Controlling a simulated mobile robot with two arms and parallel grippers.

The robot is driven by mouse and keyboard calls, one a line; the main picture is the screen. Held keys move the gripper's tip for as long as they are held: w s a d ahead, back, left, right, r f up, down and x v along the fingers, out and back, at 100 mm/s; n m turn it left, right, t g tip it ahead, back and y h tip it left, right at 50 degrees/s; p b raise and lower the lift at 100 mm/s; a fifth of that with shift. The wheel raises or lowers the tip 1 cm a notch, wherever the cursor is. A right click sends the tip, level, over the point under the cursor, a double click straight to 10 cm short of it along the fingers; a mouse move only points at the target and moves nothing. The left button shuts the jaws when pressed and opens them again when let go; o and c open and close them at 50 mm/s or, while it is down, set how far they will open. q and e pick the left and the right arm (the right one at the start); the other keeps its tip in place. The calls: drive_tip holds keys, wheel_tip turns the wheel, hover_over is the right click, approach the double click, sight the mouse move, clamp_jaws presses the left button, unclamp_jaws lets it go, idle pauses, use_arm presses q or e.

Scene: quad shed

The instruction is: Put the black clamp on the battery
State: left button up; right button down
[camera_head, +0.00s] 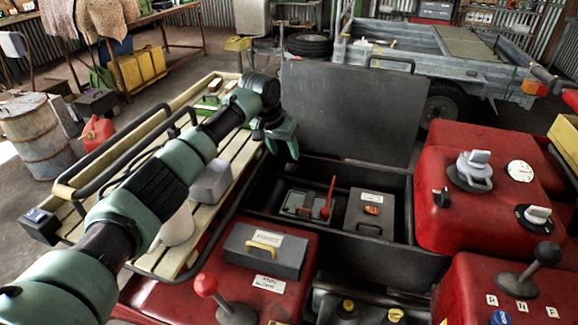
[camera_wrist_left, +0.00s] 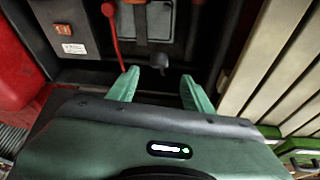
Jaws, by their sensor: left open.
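My left gripper (camera_head: 282,148) is open above the left rim of the black open box (camera_head: 262,196). In the left wrist view its two green fingertips (camera_wrist_left: 160,80) are apart, with a small dark piece that looks like the black clamp (camera_wrist_left: 159,62) just beyond and between them. I cannot tell whether they touch. What looks like the battery (camera_head: 298,204) sits in the left part of the box, with a red clamp or handle (camera_head: 329,196) upright at its right side. The red part also shows in the left wrist view (camera_wrist_left: 109,12). The right gripper is out of view.
A grey box with an orange switch (camera_head: 370,214) stands beside the battery. The raised lid (camera_head: 345,115) is behind. A grey case with a yellow handle (camera_head: 263,250) and a red-knobbed lever (camera_head: 207,286) are in front. A slatted rack (camera_head: 240,160) lies left.

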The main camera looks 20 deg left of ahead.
use_arm(q)
drive_tip(key=shift+x, duration=3.5)
drive_tip(key=shift+s+d, duration=0.1)
clamp_jaws()
